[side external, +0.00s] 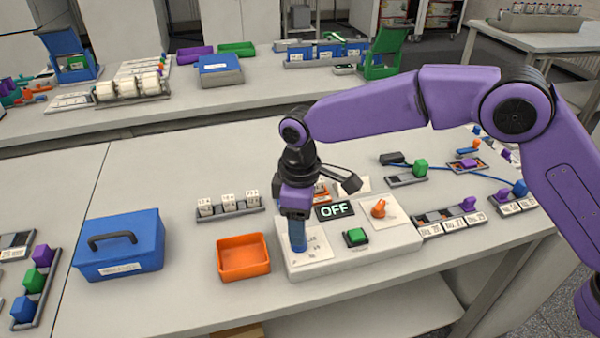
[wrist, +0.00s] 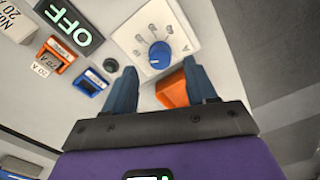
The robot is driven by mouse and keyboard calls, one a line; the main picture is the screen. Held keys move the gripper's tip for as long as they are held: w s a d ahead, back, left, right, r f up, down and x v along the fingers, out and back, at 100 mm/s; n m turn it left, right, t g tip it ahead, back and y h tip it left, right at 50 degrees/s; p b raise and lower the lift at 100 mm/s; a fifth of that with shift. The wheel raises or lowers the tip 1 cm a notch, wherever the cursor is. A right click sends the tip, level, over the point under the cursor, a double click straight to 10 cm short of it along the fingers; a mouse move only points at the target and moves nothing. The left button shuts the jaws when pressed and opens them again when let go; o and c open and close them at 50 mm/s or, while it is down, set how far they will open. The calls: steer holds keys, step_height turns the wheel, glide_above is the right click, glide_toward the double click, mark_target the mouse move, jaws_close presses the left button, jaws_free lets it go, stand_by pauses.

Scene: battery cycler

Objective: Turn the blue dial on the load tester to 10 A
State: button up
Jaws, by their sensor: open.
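The load tester (side external: 400,240) is a pale, sloped box on the bench. Its blue dial (wrist: 158,54) sits on a white scale plate (wrist: 181,40), which also shows at the front left of the tester in the side view (side external: 318,243). A small white mark shows on the dial, but the scale figures are too small to read. My gripper (wrist: 161,68) is open, with one blue finger on each side of the dial in the picture. I cannot tell whether they touch it. In the side view my gripper (side external: 299,246) points down over the plate and hides the dial.
The tester also has an OFF display (side external: 335,210), a green button (side external: 356,236) and an orange knob (side external: 379,208). An orange tray (side external: 243,258) stands close on the left, with a blue toolbox (side external: 120,244) beyond. Labelled blocks (side external: 229,202) stand in a rack behind the tray.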

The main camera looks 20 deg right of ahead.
step_height(320, 180, up, 13)
stand_by(0.3)
steer(key=shift+r, duration=0.1)
stand_by(0.4)
steer(key=s+d+f, duration=0.3)
steer(key=s+d, duration=1.1)
steer(key=d, duration=0.3)
steer(key=s+d+f, duration=0.3)
steer(key=s+d, duration=1.1)
steer(key=d, duration=0.4)
steer(key=shift+s+d, duration=0.3)
steer(key=shift+d, duration=0.05)
